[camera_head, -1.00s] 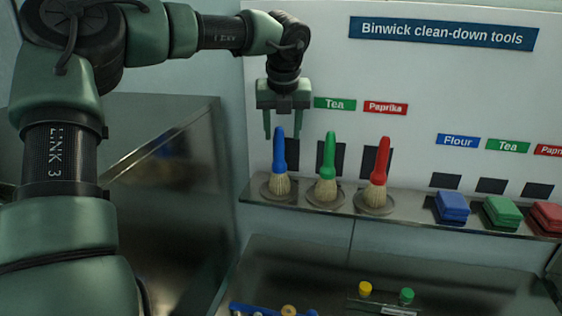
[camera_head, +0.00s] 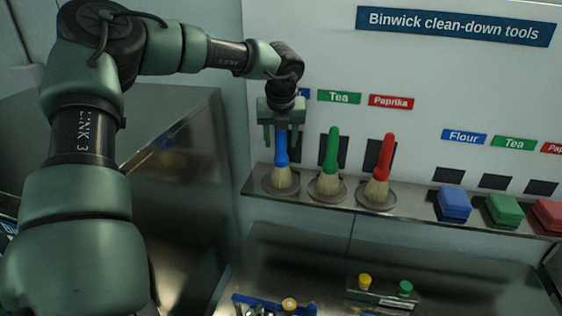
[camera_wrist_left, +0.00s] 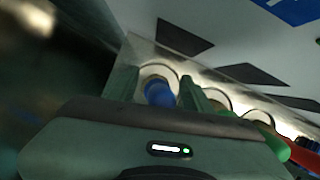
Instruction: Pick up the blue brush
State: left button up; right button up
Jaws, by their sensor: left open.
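The blue brush (camera_head: 281,152) stands upright, bristles down, on a round holder at the left end of the wall shelf (camera_head: 417,212). My left gripper (camera_head: 281,143) points down over it. Its fingers are open, one on each side of the blue handle, with the upper handle between them. In the left wrist view the blue handle (camera_wrist_left: 159,92) shows between the two green fingers (camera_wrist_left: 157,84); whether they touch it I cannot tell. My right gripper is not in view.
A green brush (camera_head: 331,152) stands close to the right of the blue one, then a red brush (camera_head: 385,157). Blue (camera_head: 454,203), green (camera_head: 502,210) and red blocks lie further right on the shelf. A lower metal surface holds small bottles (camera_head: 405,288).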

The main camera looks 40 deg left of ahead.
pick_arm(q)
jog(key=shift+w+f, duration=0.1)
jog(key=shift+f, duration=0.05)
grip_shut()
